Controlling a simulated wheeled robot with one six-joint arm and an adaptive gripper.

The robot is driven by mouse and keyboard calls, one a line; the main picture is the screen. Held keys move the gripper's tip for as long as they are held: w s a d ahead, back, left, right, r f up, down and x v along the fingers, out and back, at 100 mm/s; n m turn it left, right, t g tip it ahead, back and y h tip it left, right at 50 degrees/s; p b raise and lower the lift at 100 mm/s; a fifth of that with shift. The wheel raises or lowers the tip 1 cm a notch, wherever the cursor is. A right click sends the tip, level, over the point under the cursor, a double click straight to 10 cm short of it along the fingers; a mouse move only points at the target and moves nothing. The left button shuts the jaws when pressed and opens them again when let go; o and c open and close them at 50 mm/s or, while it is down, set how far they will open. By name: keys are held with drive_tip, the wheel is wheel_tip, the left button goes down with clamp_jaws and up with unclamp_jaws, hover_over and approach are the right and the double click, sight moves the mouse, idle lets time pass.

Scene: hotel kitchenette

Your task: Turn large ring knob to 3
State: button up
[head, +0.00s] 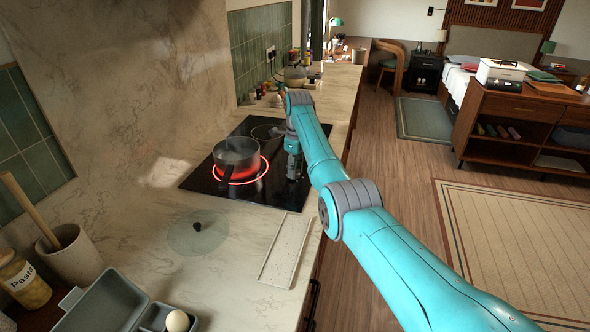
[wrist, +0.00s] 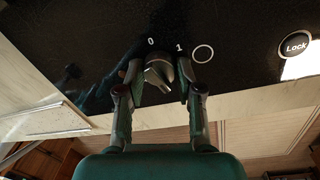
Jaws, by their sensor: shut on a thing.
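The knob (wrist: 158,76) is a small silver-grey piece on the black glass cooktop (head: 203,178). In the wrist view, white marks "0" and "1" are printed by it, with a white ring mark (wrist: 203,54) to the right. My gripper (wrist: 160,70) points down and is shut on the knob, one finger on each side. I cannot tell exactly where the knob points. In the head view my gripper (head: 293,168) is over the cooktop's right side and hides the knob. No "3" is readable.
A grey pot (head: 237,153) stands on a red glowing ring (head: 262,168), left of my gripper. A round "Lock" mark (wrist: 295,44) is on the glass.

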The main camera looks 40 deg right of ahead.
sight(297, 171)
drive_tip(key=shift+m, duration=1.5)
drive_tip(key=o, duration=1.2)
drive_tip(key=shift+c, duration=0.2)
wheel_tip(297, 171, up, 12)
drive_tip(key=shift+d, duration=0.45)
